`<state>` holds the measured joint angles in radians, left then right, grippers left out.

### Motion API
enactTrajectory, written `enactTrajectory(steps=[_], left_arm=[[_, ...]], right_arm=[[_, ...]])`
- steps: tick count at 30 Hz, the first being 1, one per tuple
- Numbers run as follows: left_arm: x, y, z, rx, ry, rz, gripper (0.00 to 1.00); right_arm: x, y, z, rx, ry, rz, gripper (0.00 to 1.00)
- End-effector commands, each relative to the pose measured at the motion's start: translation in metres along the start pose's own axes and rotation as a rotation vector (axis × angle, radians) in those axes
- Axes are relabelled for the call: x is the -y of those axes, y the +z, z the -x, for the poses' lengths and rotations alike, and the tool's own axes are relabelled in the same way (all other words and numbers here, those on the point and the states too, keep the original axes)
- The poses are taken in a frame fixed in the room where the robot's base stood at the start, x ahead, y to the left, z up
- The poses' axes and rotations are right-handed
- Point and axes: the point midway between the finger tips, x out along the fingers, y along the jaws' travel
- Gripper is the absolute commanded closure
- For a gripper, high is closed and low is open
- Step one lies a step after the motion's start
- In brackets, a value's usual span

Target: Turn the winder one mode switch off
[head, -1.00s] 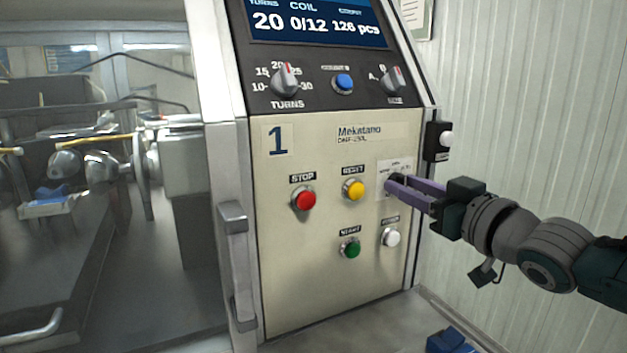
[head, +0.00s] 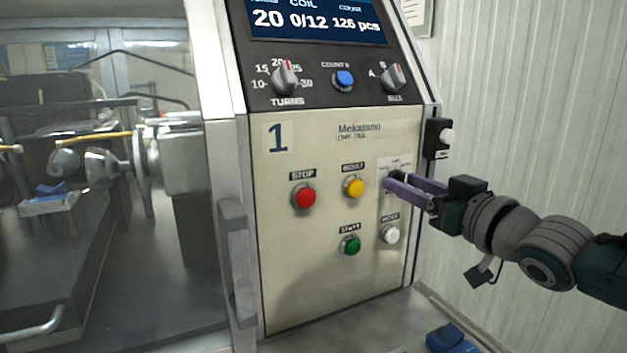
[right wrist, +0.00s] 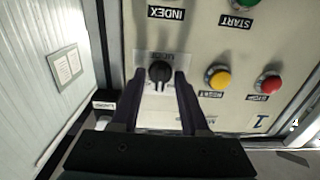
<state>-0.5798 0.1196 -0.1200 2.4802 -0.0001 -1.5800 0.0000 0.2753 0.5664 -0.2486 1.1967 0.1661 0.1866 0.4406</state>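The winder one mode switch shows as a black knob (right wrist: 160,72) on a pale label plate in the right wrist view. In the head view its plate (head: 396,163) is at the panel's right side, and the knob is mostly hidden by my fingers. My right gripper (head: 391,183) is at the switch with its purple fingers pointing into the panel. In the right wrist view the fingers (right wrist: 159,85) stand apart, one on each side of the knob, with a small gap showing. My left gripper is in neither current view.
The panel also carries a red stop button (head: 303,195), yellow reset button (head: 353,187), green start button (head: 350,244) and white index button (head: 390,233). Turns (head: 285,77) and size (head: 392,77) knobs sit above. A door handle (head: 234,262) protrudes at left.

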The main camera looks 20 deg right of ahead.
Motion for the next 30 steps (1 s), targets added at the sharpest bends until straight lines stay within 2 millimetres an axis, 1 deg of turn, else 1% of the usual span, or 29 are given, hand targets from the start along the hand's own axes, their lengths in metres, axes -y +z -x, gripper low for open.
enactTrajectory(steps=[5,8,18,21,25,30], left_arm=[[0.0,0.0,0.001,0.0,0.0,0.0,0.5],[0.0,-0.001,0.002,0.0,0.0,0.0,0.5],[0.0,-0.001,0.003,0.0,0.0,0.0,0.5],[0.0,-0.001,0.002,0.0,0.0,0.0,0.5],[0.0,-0.001,0.002,0.0,0.0,0.0,0.5],[0.0,0.0,0.002,0.001,0.0,0.0,0.5]], right_arm=[[0.001,0.0,0.004,-0.001,-0.001,0.0,0.55],[0.001,0.001,0.015,0.001,-0.001,-0.001,0.55],[0.001,0.002,0.071,0.003,-0.001,0.001,0.55],[0.0,0.002,0.084,0.003,-0.001,0.0,0.55],[0.0,0.001,0.095,0.001,0.0,-0.001,0.55],[0.0,0.0,0.1,0.0,0.0,0.0,0.55]])
